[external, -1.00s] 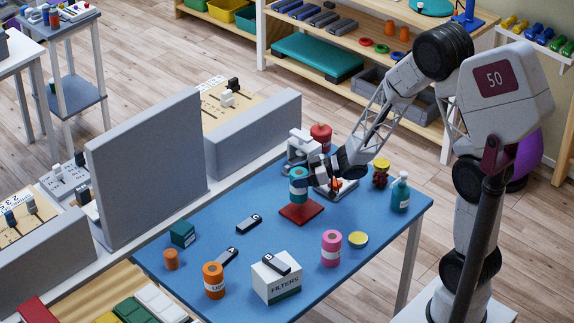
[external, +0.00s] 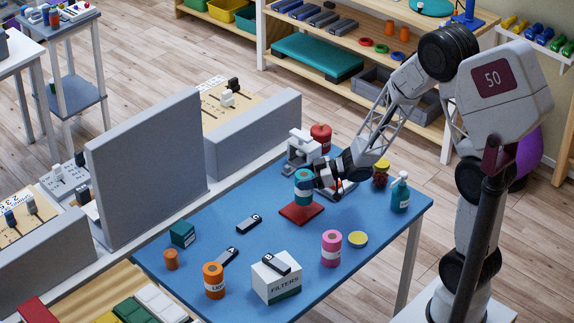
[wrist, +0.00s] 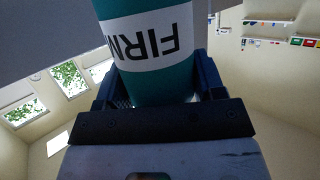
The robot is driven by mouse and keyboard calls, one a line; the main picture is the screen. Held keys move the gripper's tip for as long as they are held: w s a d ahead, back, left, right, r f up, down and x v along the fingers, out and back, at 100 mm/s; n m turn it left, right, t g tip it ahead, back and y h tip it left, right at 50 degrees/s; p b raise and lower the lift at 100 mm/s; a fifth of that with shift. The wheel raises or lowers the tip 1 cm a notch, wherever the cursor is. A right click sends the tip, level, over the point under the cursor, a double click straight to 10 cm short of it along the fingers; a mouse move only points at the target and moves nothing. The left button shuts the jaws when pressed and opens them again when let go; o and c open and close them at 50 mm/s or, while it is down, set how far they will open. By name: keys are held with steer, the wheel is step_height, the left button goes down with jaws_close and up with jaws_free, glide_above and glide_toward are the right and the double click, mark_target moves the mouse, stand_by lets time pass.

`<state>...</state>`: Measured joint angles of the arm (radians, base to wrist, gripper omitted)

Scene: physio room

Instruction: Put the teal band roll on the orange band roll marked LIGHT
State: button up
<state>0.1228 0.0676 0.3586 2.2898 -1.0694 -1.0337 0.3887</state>
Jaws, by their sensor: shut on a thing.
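The teal band roll (external: 303,187) stands upright over the red square pad (external: 301,213) on the blue table; I cannot tell if its base touches the pad. In the wrist view the teal roll (wrist: 150,45) fills the space between the fingers, its white label reading FIRM upside down. My gripper (external: 316,182) is shut on the teal roll from its right side.
A white FILTERS box (external: 276,280) with a dark clip on top stands right of the orange roll. A pink roll (external: 331,248), yellow lid (external: 358,239), small orange cylinder (external: 171,259), teal box (external: 182,234) and dark clips (external: 249,224) lie around. A grey panel (external: 147,170) rises behind.

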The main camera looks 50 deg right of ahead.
steer(key=shift+r, duration=0.1)
step_height(320, 180, up, 16)
steer(key=s+a+n+g+y, duration=0.1)
steer(key=s+a+n+g, duration=0.15)
steer(key=s+a, duration=0.65)
steer(key=s+a+n+g+y, duration=0.2)
steer(key=s+a+g, duration=0.1)
steer(key=a, duration=1.1)
steer(key=s+a+n+g+y, duration=0.1)
steer(key=s+a+n+g, duration=0.35)
steer(key=a, duration=0.75)
steer(key=shift+m+t, duration=0.9)
steer(key=f, duration=0.1)
steer(key=s+f, duration=0.1)
steer(key=f, duration=0.3)
steer(key=shift+s, duration=0.3)
steer(key=w+a+f, duration=0.1)
steer(key=w+a, duration=0.9)
steer(key=w, duration=0.2)
steer(key=shift+a+f, duration=0.2)
steer(key=shift+a, duration=0.05)
